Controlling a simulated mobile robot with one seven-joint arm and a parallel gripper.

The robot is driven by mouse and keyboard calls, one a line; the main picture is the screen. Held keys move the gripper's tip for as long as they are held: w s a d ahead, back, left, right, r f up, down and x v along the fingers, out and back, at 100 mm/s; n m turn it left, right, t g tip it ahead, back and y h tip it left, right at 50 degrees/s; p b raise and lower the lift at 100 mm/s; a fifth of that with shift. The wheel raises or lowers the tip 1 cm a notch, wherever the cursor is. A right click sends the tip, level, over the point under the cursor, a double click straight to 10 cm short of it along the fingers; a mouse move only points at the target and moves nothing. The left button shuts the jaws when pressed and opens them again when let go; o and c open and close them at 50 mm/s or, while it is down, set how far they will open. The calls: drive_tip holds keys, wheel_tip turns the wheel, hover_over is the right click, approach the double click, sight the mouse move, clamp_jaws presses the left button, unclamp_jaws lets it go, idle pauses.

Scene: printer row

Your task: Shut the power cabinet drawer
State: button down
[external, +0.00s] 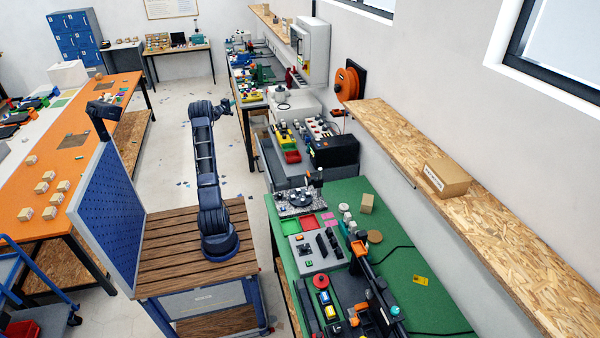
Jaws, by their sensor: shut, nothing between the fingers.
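My arm stands on the wooden-slat cart, and its end reaches away from the camera toward the machine row. My gripper (232,104) is small in view, shut and empty, in front of the row's left side. A white wall cabinet (313,50) with an open-looking door hangs at the back right. A grey drawer-like unit (278,168) juts toward the aisle below the benchtop machines. I cannot tell for certain which of these is the power cabinet drawer, or how far it is open. My gripper appears apart from both.
A green bench (345,190) with machines and trays stands at the right. A blue pegboard (110,215) rises at the cart's left. An orange bench (90,150) stands farther left. The floor aisle (180,110) beyond my cart is mostly clear, with small scraps.

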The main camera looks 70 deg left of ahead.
wheel_tip(320, 180, down, 45)
drive_tip(key=w+d+x, duration=0.2)
drive_tip(key=x, duration=1.1)
drive_tip(key=shift+r, duration=0.2)
drive_tip(key=shift+d, duration=0.1)
